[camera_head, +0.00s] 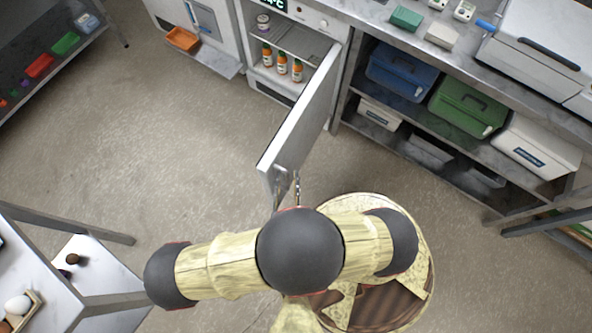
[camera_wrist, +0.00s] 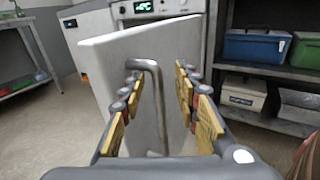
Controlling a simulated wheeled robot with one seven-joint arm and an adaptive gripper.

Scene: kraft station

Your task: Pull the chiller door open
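The white chiller door (camera_head: 303,113) stands swung wide out from the chiller (camera_head: 327,22), with the lit interior showing. In the wrist view the door (camera_wrist: 110,62) fills the middle, with its grey bar handle (camera_wrist: 157,105) upright on it. My gripper (camera_wrist: 159,80) is open, with one yellow-padded finger on each side of the handle and visible gaps between pads and bar. In the head view my gripper (camera_head: 288,186) is at the door's free end, mostly hidden behind my arm.
Inside the chiller are several orange bottles (camera_head: 282,65) and a jar (camera_head: 263,22). A bench shelf with blue (camera_head: 402,72) and green (camera_head: 468,107) bins stands right of the door. An orange tray (camera_head: 183,39) is at the left. Open floor (camera_head: 150,130) lies left of the door.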

